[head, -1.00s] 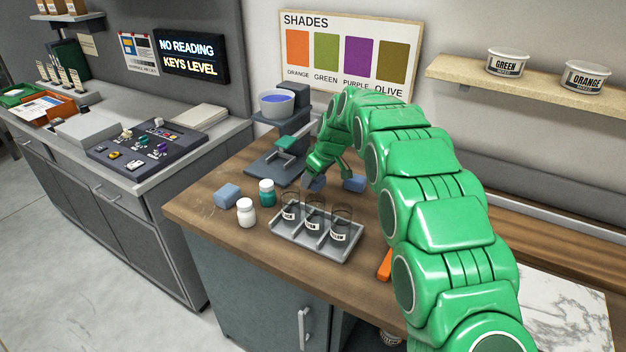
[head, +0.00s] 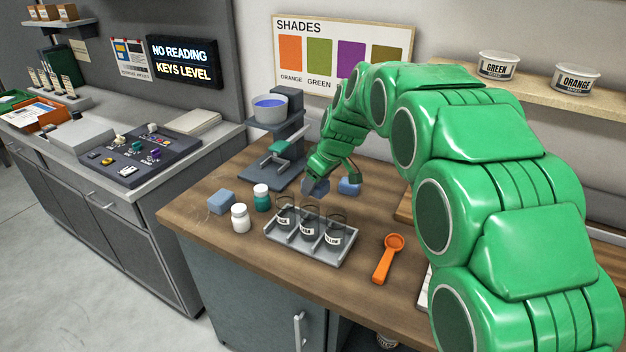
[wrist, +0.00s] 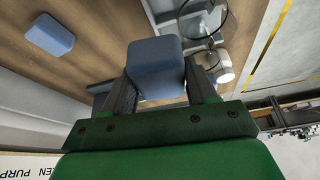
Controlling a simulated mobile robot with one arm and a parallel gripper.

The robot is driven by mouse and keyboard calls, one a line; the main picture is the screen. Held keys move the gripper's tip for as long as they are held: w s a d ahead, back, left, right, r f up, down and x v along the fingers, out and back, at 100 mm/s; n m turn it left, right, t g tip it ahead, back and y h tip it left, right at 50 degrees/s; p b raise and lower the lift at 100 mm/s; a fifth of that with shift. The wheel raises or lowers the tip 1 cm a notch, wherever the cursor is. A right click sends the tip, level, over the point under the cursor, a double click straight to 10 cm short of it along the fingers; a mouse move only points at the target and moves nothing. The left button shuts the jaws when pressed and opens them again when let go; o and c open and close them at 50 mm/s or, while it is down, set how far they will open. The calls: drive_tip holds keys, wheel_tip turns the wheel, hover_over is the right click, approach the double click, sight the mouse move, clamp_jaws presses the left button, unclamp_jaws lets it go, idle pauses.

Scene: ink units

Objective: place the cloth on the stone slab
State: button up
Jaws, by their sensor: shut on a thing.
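My gripper (head: 330,182) is shut on a blue, block-shaped cloth (wrist: 157,60), gripped between the two dark fingers in the wrist view. In the head view the held cloth (head: 315,187) shows low over the wooden bench, behind the cup tray; I cannot tell its exact height. A second similar blue piece (head: 350,187) lies on the bench just right of it, and a third (head: 221,202) lies at the bench's left. The white marble stone slab (head: 423,295) shows only as a sliver at the right, mostly hidden behind my arm.
A grey tray (head: 300,258) with clear labelled cups stands mid-bench. An orange scoop (head: 387,260) lies right of it. A white jar (head: 240,218) and a teal jar (head: 261,198) stand left. A grey stand (head: 275,165) with a bowl is behind. Bare bench lies around the scoop.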

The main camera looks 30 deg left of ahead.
drive_tip(key=shift+s+d+r, duration=0.3)
drive_tip(key=shift+s+d, duration=0.3)
drive_tip(key=shift+s, duration=0.15)
